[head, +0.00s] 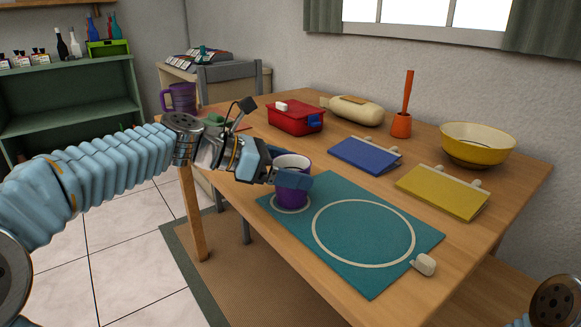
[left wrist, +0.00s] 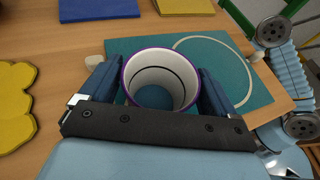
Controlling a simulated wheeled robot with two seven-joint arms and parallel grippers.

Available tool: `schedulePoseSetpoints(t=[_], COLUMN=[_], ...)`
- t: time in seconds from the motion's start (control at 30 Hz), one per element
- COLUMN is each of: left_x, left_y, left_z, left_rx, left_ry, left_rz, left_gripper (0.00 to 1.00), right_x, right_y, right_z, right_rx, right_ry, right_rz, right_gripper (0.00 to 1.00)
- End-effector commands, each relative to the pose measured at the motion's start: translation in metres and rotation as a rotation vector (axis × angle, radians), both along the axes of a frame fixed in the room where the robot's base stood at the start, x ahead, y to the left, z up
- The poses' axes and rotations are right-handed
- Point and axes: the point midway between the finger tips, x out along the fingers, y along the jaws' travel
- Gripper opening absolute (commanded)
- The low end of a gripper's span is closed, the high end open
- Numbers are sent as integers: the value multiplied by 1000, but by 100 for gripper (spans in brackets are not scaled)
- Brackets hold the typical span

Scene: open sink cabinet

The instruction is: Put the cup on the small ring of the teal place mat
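The cup (head: 292,194), purple outside and white inside, stands upright at the near left corner of the teal place mat (head: 345,272). Its base is within the small ring (head: 280,210), whose front edge shows around it. My left gripper (head: 291,178) has one finger on each side of the cup, close against its wall. The left wrist view shows the empty cup (left wrist: 160,72) between the two fingers. The mat's large ring (head: 321,250) is bare. My right gripper is not in view.
A blue book (head: 364,155) and a yellow book (head: 443,192) lie behind the mat. A white-ended thing (head: 425,264) sits at the mat's right edge. A red box (head: 296,118), an orange holder (head: 401,125) and a yellow bowl (head: 476,148) stand farther back.

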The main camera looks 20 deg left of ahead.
Motion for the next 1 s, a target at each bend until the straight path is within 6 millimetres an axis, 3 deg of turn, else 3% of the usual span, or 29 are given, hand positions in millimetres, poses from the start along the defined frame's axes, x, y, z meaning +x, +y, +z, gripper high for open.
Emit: schedulePoseSetpoints(t=[0.37,0.8,1.0], left_x=[-1,-43,-53], left_y=[3,76,94], left_z=[5,41,48], left_rx=[1,1,0], left_ry=[-1,-2,0], left_rz=[1,2,1], left_gripper=[100,100,100], right_x=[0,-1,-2], right_y=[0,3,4], right_z=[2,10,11], right_rx=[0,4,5], right_ry=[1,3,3], right_rz=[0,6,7], right_gripper=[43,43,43])
